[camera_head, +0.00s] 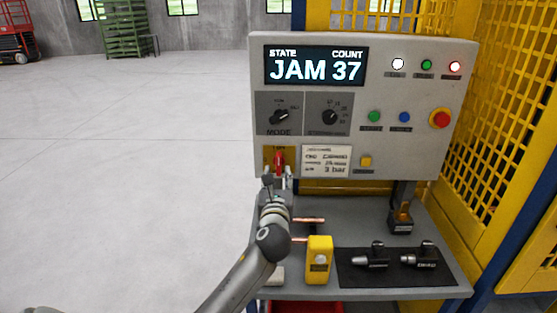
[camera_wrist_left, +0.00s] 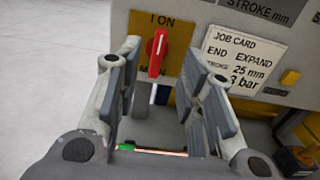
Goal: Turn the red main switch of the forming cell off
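The red main switch (camera_head: 279,160) sits on a yellow plate at the lower left of the control panel. In the left wrist view its red handle (camera_wrist_left: 156,52) stands nearly upright, its upper end near the "I ON" mark. My left gripper (camera_head: 277,174) is just in front of and slightly below the switch. In the left wrist view its two fingers (camera_wrist_left: 160,70) are spread, with the handle showing in the gap between them. Nothing is held, and contact with the handle is not visible. My right gripper is not in view.
The panel display (camera_head: 315,67) reads "JAM 37". A job card (camera_head: 326,160) is right of the switch. Below, the grey bench (camera_head: 430,285) carries copper tubes (camera_head: 309,220), a yellow block (camera_head: 319,260) and a black mat (camera_head: 393,278) with tools. Open floor lies left.

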